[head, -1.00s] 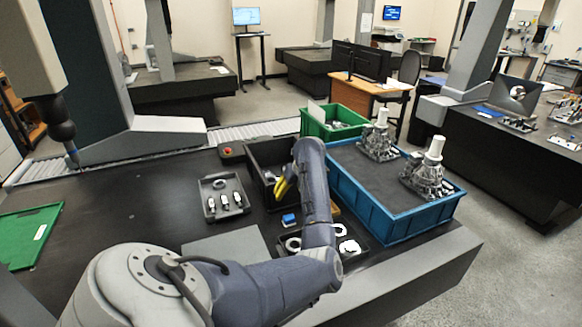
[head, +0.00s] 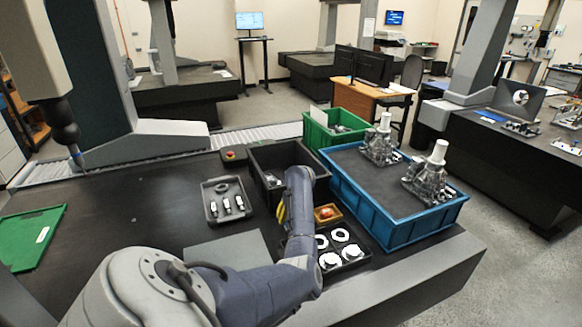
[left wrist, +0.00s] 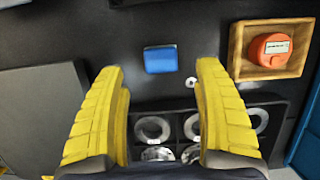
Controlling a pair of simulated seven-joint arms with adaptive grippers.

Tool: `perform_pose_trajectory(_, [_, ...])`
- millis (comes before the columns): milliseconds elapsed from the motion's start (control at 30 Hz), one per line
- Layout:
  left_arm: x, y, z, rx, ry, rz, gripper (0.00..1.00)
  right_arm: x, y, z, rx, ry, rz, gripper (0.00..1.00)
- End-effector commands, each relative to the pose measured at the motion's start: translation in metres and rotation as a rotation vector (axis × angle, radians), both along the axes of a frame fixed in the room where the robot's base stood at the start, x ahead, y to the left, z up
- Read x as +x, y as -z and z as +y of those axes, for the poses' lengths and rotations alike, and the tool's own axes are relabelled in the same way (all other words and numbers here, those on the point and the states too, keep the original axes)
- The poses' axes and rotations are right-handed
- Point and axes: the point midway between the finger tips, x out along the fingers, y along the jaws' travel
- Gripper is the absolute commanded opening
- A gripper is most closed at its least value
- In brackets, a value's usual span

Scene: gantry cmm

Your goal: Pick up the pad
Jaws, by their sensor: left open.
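The pad (left wrist: 160,59) is a small blue rectangular block lying flat on the black table, seen in the left wrist view. In the head view it is hidden behind my left arm. My left gripper (left wrist: 160,78) is open and empty, its yellow fingers on either side of the pad in the picture, with the pad just beyond the line of the fingertips. In the head view only a bit of yellow finger of my left gripper (head: 281,212) shows beside the arm. My right gripper is in neither view.
A wooden box (left wrist: 235,52) with an orange round item (left wrist: 271,48) is right of the pad. A black tray with rings (head: 366,250) lies close by. A black bin (head: 254,160), a blue crate (head: 392,236) and a grey tray of parts (head: 210,208) surround the area.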

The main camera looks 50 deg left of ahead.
Motion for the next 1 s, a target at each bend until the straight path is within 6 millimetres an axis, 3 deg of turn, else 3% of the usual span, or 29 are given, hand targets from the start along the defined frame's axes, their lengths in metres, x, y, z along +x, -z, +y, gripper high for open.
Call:
perform_pose_trajectory(233, [0.001,0.011,0.003,0.001,0.000,0.002,0.69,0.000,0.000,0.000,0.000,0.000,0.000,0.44])
perform_pose_trajectory(600, [0.006,0.049,0.014,0.000,0.000,0.002,0.69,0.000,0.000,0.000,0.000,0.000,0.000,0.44])
perform_pose_trajectory(1000, [0.006,0.054,0.015,0.000,0.000,0.001,0.69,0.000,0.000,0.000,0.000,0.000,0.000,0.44])
